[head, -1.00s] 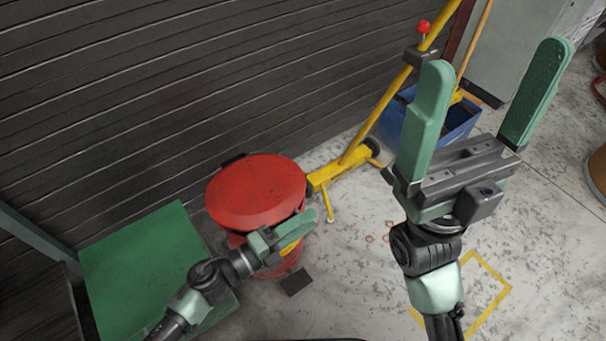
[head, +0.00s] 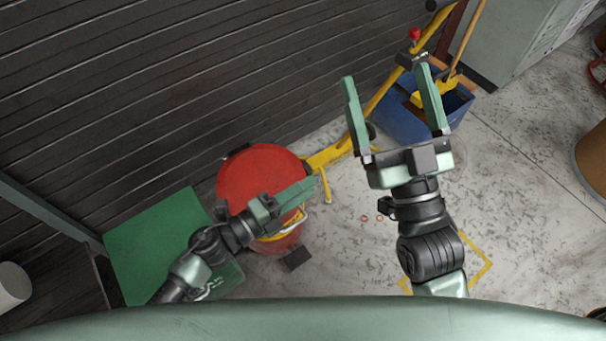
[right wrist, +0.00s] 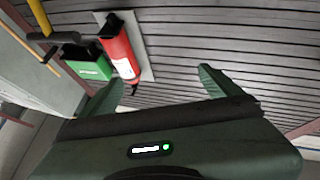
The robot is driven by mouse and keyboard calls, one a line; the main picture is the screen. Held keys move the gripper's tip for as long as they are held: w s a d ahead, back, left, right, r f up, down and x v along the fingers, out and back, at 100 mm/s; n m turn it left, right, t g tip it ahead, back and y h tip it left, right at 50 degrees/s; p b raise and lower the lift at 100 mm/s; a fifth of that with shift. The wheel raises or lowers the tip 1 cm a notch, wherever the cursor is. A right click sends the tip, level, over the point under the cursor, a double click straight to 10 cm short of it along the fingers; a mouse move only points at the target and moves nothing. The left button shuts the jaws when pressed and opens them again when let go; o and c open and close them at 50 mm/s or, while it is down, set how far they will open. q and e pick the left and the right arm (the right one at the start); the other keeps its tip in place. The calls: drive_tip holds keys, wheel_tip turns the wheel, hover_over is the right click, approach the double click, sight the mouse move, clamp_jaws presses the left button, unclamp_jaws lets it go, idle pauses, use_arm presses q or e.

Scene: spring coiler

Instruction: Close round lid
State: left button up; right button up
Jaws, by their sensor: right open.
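The red round lid (head: 258,172) lies over the top of a red bin (head: 284,241) that stands by the dark slatted wall. From above I cannot tell whether it is fully seated. My left gripper (head: 312,184) is in front of the lid's near right part and hides some of its edge. Its fingers overlap in the head view, so I cannot see a gap, nor whether it touches the lid. My right gripper (head: 386,74) is open and empty, raised to the right of the bin. Its spread fingers also show in the right wrist view (right wrist: 155,82).
A green-topped stand (head: 150,240) is left of the bin. A yellow pole frame (head: 330,153) and a blue box (head: 400,120) are to its right. The right wrist view shows a red extinguisher (right wrist: 119,45) on the wall. Open floor (head: 335,260) lies right of the bin.

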wheel_tip(320, 180, down, 17)
drive_tip(key=d+g+h+p, duration=0.2)
drive_tip(key=g+h+p, duration=0.1)
drive_tip(key=g, duration=0.7)
drive_tip(key=shift+w+r, duration=0.15)
drive_tip(key=shift+w, duration=0.05)
drive_tip(key=shift+d, duration=0.1)
